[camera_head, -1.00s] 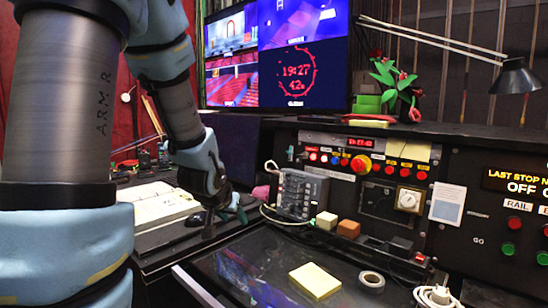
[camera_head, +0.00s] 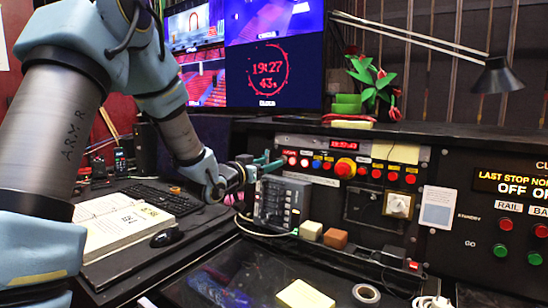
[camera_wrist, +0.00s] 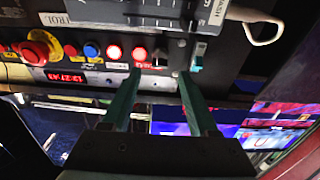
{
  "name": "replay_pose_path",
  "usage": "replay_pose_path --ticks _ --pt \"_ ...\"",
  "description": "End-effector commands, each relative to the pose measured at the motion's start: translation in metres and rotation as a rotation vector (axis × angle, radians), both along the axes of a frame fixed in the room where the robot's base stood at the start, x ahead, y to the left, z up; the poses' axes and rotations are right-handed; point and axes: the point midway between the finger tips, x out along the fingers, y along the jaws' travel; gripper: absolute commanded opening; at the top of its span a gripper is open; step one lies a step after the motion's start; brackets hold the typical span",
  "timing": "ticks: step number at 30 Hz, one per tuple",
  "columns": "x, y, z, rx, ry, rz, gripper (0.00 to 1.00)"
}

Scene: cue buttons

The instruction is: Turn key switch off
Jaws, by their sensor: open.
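My gripper (camera_head: 266,161) is at the left end of the button row on the black control panel (camera_head: 340,231), its teal fingers pointing at the panel. In the wrist view my gripper (camera_wrist: 159,72) is open, with a clear gap between the two fingertips. A small dark switch (camera_wrist: 160,58), which looks like the key switch, sits just beyond that gap, beside two lit red buttons. I cannot tell whether the fingers touch it, or how it is turned. In the head view the fingers hide it.
A grey switch box (camera_head: 282,203) stands just below my gripper. A red emergency button (camera_head: 345,168) and other buttons lie to the right. In the wrist view a pale toggle switch (camera_wrist: 198,56) is close to the right finger. Monitors (camera_head: 255,60) stand behind.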

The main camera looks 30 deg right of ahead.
Motion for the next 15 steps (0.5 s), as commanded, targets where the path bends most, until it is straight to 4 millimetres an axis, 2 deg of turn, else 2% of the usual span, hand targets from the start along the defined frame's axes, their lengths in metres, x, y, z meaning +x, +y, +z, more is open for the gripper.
replay_pose_path --ticks 6,15 --pt "0.015 -0.028 0.002 0.0 0.001 0.0 0.6" --pt "0.021 -0.037 0.0 0.002 0.001 0.002 0.6"
